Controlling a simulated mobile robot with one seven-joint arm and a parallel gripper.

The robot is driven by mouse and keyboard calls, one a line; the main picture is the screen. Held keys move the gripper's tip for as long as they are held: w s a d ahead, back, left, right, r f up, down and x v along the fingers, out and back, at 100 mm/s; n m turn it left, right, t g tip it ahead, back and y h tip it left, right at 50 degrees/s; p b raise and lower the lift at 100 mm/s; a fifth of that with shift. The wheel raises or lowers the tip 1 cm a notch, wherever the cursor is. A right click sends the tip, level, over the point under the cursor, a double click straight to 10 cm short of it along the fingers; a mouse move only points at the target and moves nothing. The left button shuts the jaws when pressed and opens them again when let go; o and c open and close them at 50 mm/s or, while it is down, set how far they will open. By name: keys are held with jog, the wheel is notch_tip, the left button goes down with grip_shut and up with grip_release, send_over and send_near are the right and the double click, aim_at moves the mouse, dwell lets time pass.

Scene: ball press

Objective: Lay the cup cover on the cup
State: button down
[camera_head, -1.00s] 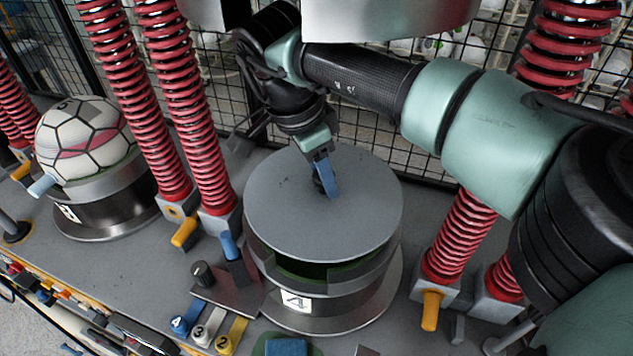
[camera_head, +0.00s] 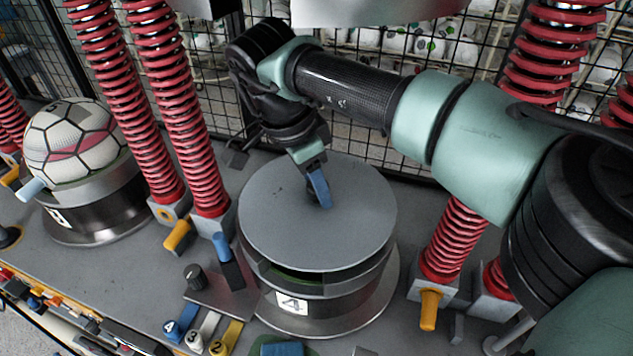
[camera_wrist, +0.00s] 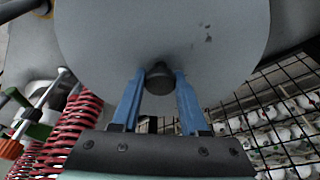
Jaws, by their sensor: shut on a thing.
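The cup cover (camera_head: 290,235) is a flat grey disc with a small dark knob (camera_wrist: 158,79) at its middle. My gripper (camera_head: 324,198) has its blue fingers shut on this knob; in the wrist view the fingers (camera_wrist: 158,73) flank it. The cover lies over the mouth of the cup (camera_head: 345,299), a dark metal cylinder with a label "4" on its front. A narrow gap with some green inside shows between the cover's front edge and the cup's rim. The back of the rim is hidden, so I cannot tell whether they touch there.
A second cup (camera_head: 105,205) at the left holds a white and pink panelled ball (camera_head: 75,142). Red spring columns (camera_head: 185,130) stand on both sides of the cup. Numbered levers (camera_head: 200,328) and a blue-handled lever (camera_head: 224,248) sit at its front left. A wire fence stands behind.

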jog(key=shift+f+b, duration=0.6)
jog(key=shift+f, duration=0.35)
dwell(0.4)
jog(key=shift+c, duration=1.7)
grip_release()
jog(key=shift+f, duration=0.1)
jog(key=b+v, duration=0.1)
jog(key=v, duration=0.3)
jog(key=shift+s+a+r, duration=0.3)
jog(key=shift+a+r, duration=0.15)
jog(key=shift+a, duration=0.25)
jog(key=s+a+b, duration=0.1)
jog(key=a, duration=0.2)
jog(key=s+a, duration=0.2)
jog(key=s+a+b, duration=0.1)
jog(key=a, duration=0.2)
jog(key=shift+s+a+b, duration=0.3)
jog(key=shift+s+a, duration=0.05)
jog(key=shift+s+a+r, duration=0.1)
jog(key=shift+s+a, duration=0.1)
jog(key=shift+a, duration=0.2)
jog(key=shift+s, duration=0.1)
